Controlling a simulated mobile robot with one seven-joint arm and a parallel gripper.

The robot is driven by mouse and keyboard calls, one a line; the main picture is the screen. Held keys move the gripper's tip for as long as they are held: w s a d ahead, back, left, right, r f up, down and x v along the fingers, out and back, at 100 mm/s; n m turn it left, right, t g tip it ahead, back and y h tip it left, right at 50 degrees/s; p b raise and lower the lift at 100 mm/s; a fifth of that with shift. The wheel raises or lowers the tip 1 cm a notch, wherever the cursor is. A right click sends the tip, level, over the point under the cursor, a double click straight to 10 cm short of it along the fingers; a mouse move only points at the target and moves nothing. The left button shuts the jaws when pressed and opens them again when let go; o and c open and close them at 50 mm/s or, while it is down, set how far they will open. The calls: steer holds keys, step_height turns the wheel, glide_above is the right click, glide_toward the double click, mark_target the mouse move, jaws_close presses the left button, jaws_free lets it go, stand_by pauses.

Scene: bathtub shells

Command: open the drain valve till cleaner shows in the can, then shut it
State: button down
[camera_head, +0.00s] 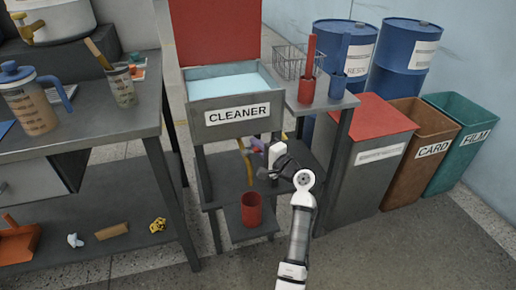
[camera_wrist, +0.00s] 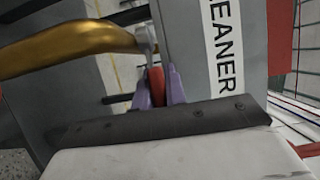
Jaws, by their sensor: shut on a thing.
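The grey cleaner tank (camera_head: 234,118), labelled CLEANER, holds pale blue liquid (camera_head: 230,83) and has a raised red lid. A brass drain pipe (camera_head: 248,172) curves down below it; it also crosses the upper left of the wrist view (camera_wrist: 65,48). A red can (camera_head: 251,212) stands upright on the low shelf under the spout; I see no cleaner in it, but its inside is dark. My gripper (camera_head: 259,146) is at the valve under the tank. In the wrist view its purple fingers (camera_wrist: 158,88) are shut on a red valve handle (camera_wrist: 156,80). I cannot tell whether the valve is open.
A side shelf right of the tank holds a wire basket (camera_head: 290,62), a red cup (camera_head: 307,90) and a blue cup (camera_head: 338,86). Bins (camera_head: 405,150) and blue drums (camera_head: 407,55) stand farther right. A workbench (camera_head: 90,120) is at left. The front right floor is clear.

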steer(key=shift+r, duration=0.1)
steer(key=c, duration=1.4)
jaws_free()
steer(key=shift+w+a, duration=0.1)
steer(key=shift+c, duration=0.2)
steer(key=p+v, duration=0.2)
steer(key=v, duration=1.2)
steer(key=shift+w+a, duration=0.1)
steer(key=shift+w, duration=0.05)
